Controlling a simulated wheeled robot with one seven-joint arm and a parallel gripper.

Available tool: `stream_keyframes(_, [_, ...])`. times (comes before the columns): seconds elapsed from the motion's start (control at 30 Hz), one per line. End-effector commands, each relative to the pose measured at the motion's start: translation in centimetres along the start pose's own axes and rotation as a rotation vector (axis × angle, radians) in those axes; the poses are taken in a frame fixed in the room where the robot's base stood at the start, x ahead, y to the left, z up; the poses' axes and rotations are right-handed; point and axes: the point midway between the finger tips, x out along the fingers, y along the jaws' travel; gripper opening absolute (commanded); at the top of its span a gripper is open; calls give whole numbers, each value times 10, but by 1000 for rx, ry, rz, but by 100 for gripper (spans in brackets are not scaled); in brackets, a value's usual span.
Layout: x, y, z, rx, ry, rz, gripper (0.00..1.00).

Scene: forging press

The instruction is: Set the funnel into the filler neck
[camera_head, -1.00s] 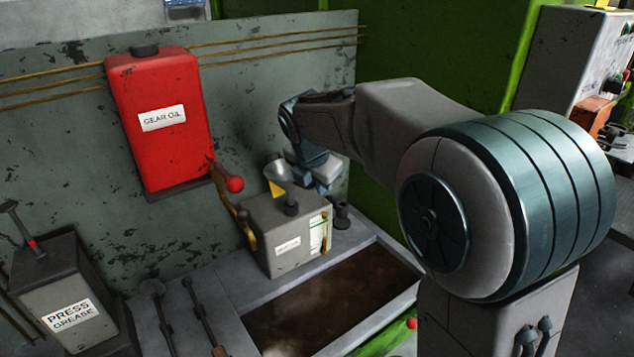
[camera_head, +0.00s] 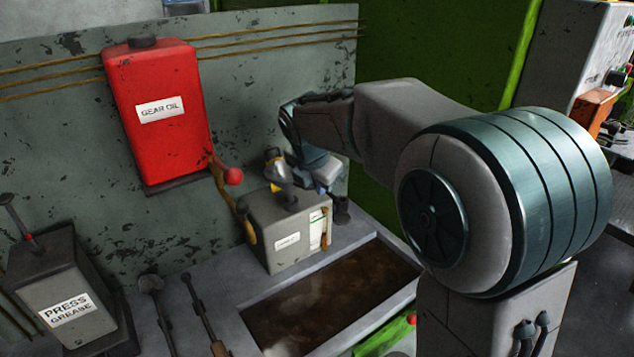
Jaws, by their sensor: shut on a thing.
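A small grey funnel (camera_head: 283,172) with a yellow patch on it is by my gripper (camera_head: 300,176), which is shut on it. The funnel is tilted, its mouth turned toward the left. Its lower end is close above the short dark filler neck (camera_head: 291,200) on top of the grey box (camera_head: 280,235). I cannot tell whether the spout touches the neck or is inside it. My wrist hides part of the fingers and the funnel's right side.
A red gear oil tank (camera_head: 165,150) hangs on the back panel, with a red-knobbed lever (camera_head: 232,177) near the box. A dark oily tray (camera_head: 335,300) lies in front. A press grease container (camera_head: 60,295) stands at left. A dark cup (camera_head: 341,209) is right of the box.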

Motion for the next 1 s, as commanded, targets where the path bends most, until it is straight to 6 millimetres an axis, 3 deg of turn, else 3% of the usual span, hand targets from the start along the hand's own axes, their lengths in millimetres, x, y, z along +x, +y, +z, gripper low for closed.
stream_keyframes(1.0, [20,-4,-8,-1,0,1,0])
